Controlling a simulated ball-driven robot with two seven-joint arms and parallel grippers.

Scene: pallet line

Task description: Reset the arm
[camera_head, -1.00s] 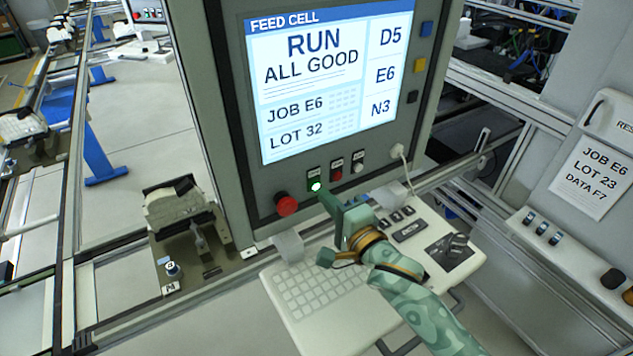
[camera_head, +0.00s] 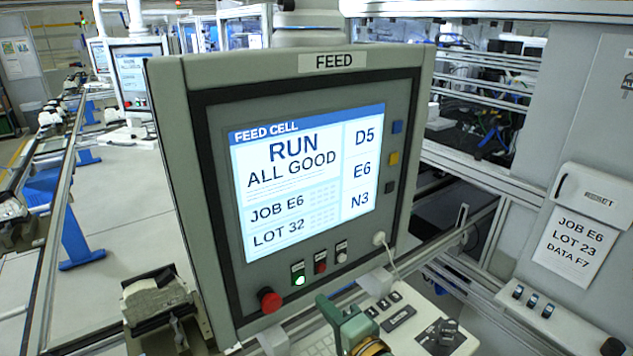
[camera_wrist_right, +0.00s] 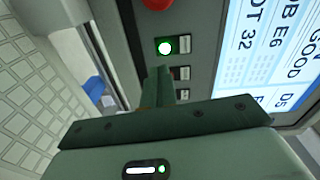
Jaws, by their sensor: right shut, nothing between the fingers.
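The feed panel (camera_head: 318,62) stands upright in the head view, its screen (camera_head: 305,180) reading RUN, ALL GOOD, JOB E6, LOT 32. Below the screen, the green button (camera_head: 299,280) is lit. It also glows in the right wrist view (camera_wrist_right: 166,46). My right gripper (camera_head: 325,302) is shut and empty, in front of the panel, to the lower right of the green button and apart from it. In the right wrist view the closed fingers (camera_wrist_right: 160,76) point toward the button row. My left gripper is out of view.
A red mushroom button (camera_head: 269,299) is left of the green one; red and white buttons are to its right. A keyboard shelf (camera_head: 405,318) lies below, partly hidden by my arm. A cable (camera_head: 388,255) hangs at the panel's right. A RESET unit (camera_head: 598,197) is far right.

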